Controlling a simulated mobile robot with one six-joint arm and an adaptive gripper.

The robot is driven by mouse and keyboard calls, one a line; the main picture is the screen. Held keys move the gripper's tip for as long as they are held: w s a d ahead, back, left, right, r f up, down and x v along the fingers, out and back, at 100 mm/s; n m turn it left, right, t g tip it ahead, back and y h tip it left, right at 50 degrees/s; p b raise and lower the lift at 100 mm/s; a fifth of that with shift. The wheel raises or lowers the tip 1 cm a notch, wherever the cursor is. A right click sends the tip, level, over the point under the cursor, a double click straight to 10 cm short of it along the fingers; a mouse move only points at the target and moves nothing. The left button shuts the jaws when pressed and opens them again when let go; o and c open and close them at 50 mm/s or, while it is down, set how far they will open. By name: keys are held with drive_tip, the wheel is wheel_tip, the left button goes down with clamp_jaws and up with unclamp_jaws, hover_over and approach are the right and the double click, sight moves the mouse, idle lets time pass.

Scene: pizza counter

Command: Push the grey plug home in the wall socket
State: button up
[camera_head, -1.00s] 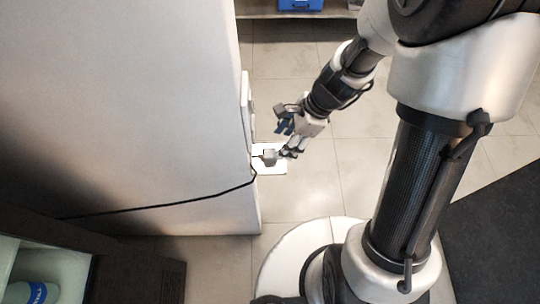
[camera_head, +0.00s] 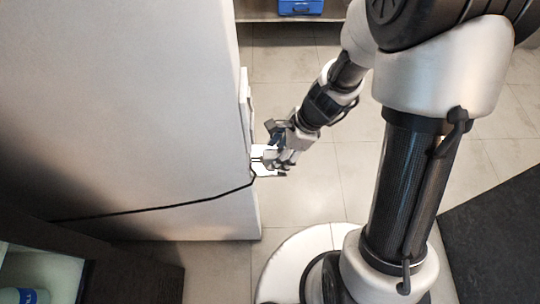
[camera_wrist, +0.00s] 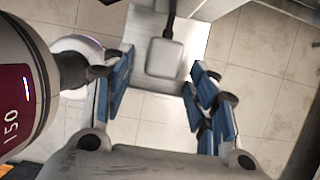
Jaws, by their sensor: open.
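The grey plug (camera_wrist: 165,57) shows in the wrist view as a rounded block with a black cable (camera_wrist: 170,14) at its far end. It lies over a pale flat plate (camera_wrist: 194,38) that juts from the wall. My gripper (camera_wrist: 160,78) is open, with its blue-padded fingers left and right of the plug, the plug lying between and slightly beyond the tips. No finger clearly touches it. In the head view my gripper (camera_head: 274,164) is beside the wall edge, over the plate, and mostly hides the plug. The socket's face and how deep the plug sits cannot be made out.
The black cable (camera_head: 150,207) runs across the white wall block (camera_head: 130,110) to the plate. A narrow white panel (camera_head: 245,95) stands on its right side. A dark shelf unit (camera_head: 110,268) is at lower left. Tiled floor (camera_head: 330,190) lies open to the right.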

drive_tip(key=c, duration=1.1)
drive_tip(key=shift+d+r+p, duration=0.2)
drive_tip(key=shift+r+p, duration=0.1)
drive_tip(key=shift+r, duration=0.15)
wheel_tip(320, 180, up, 6)
drive_tip(key=r+p, duration=0.1)
drive_tip(key=p, duration=0.2)
drive_tip(key=d, duration=0.6)
drive_tip(key=d+p, duration=0.1)
drive_tip(key=d, duration=0.6)
drive_tip(key=d+f, duration=0.1)
drive_tip(key=d, duration=0.5)
drive_tip(key=shift+s+d+p, duration=0.35)
drive_tip(key=shift+a, duration=0.1)
